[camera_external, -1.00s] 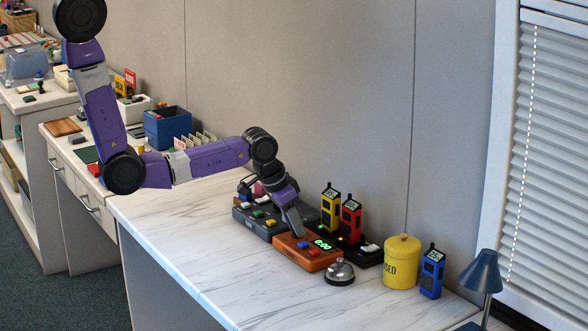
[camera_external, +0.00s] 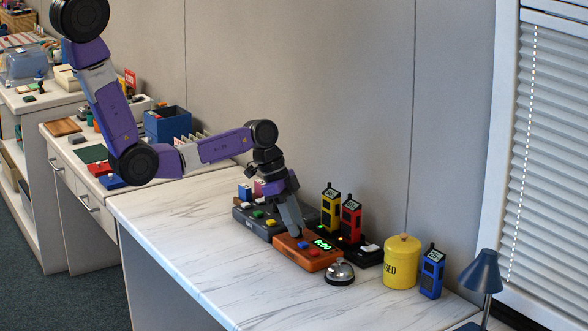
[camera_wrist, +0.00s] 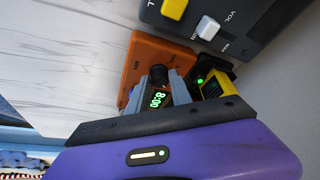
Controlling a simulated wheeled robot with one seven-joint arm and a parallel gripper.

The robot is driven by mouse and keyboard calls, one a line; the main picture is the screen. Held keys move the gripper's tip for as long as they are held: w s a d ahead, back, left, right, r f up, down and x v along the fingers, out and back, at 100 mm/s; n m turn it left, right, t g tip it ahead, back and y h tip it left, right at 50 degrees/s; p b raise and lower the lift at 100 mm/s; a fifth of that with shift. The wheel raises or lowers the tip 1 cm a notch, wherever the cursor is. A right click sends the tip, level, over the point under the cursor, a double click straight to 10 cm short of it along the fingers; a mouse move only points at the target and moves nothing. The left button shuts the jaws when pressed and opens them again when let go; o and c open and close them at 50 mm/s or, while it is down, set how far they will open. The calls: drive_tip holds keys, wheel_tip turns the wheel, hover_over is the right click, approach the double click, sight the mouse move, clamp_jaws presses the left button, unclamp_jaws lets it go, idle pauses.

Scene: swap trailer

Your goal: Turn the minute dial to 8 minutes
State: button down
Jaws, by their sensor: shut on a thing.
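An orange timer box (camera_external: 307,254) lies on the marble-patterned counter, with a lit green display (camera_external: 322,245) and small red and blue buttons. The display reads 8:00, which is clearer in the wrist view (camera_wrist: 159,100). My gripper (camera_external: 300,234) points down at the box's back left part. In the wrist view, its grey fingers (camera_wrist: 165,84) are shut on a black round dial (camera_wrist: 158,72) on the box. The fingers partly cover the dial, so any mark on it cannot be made out.
A dark control panel (camera_external: 245,224) with coloured buttons is left of the box. A silver bell (camera_external: 340,272) stands close at its right. Yellow (camera_external: 330,208) and red (camera_external: 350,221) radios stand in a black base behind. A yellow canister (camera_external: 401,264) is farther right. The front counter is clear.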

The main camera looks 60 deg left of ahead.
drive_tip(key=shift+m, duration=0.4)
drive_tip(key=c, duration=1.2)
unclamp_jaws()
drive_tip(key=b+v, duration=0.1)
drive_tip(key=v, duration=0.6)
drive_tip(key=shift+a+r, duration=0.15)
drive_tip(key=shift+r, duration=0.25)
